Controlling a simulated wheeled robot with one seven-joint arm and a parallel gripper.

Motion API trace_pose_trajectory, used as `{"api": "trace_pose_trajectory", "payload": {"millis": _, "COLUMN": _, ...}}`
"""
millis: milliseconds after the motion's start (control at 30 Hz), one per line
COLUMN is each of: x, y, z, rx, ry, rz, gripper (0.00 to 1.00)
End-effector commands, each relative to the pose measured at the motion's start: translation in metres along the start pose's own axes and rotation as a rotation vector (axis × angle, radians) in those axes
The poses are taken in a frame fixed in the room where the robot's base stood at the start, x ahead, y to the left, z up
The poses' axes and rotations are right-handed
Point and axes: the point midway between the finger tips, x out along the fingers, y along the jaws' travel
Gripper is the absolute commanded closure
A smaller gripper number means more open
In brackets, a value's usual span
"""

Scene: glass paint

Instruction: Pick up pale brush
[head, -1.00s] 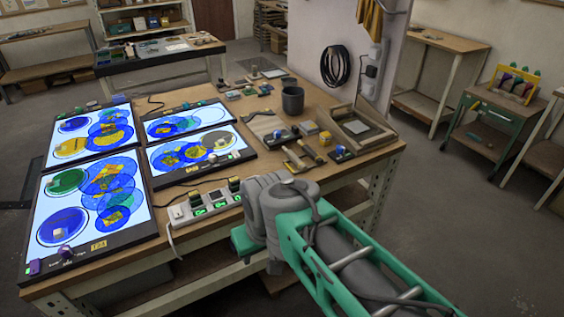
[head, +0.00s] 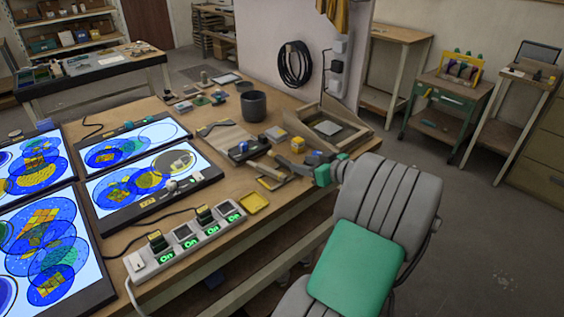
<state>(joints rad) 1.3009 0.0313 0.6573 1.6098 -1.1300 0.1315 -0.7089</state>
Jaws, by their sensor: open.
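A pale brush (head: 267,171) appears to lie on the workbench top, right of the middle, partly covered by my arm. It is small, and I cannot make out its bristles. My gripper (head: 250,155), dark and small in the head view, is low over the bench beside the brush's upper-left end. It is open. Its fingertips are hard to separate from the clutter, and I cannot tell whether they touch anything. My arm reaches in from the lower right and hides part of the bench around the brush.
A dark cup (head: 253,105) stands behind my gripper. A yellow tray (head: 254,202) and a power strip (head: 187,238) lie in front. Lit panels (head: 150,180) fill the left.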

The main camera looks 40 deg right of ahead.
Motion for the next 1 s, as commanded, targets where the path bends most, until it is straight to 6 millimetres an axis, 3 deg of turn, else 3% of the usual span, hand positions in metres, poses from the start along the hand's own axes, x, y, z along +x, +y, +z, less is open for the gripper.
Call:
{"api": "trace_pose_trajectory", "payload": {"millis": 400, "x": 0.069, "y": -0.009, "z": -0.001, "rx": -0.004, "ry": -0.003, "rz": -0.012, "gripper": 0.55}}
{"api": "trace_pose_trajectory", "payload": {"millis": 633, "x": 0.071, "y": -0.007, "z": 0.0, "rx": -0.002, "ry": -0.003, "rz": -0.008, "gripper": 0.55}}
{"api": "trace_pose_trajectory", "payload": {"millis": 1000, "x": 0.07, "y": -0.007, "z": 0.0, "rx": -0.002, "ry": -0.004, "rz": -0.007, "gripper": 0.85}}
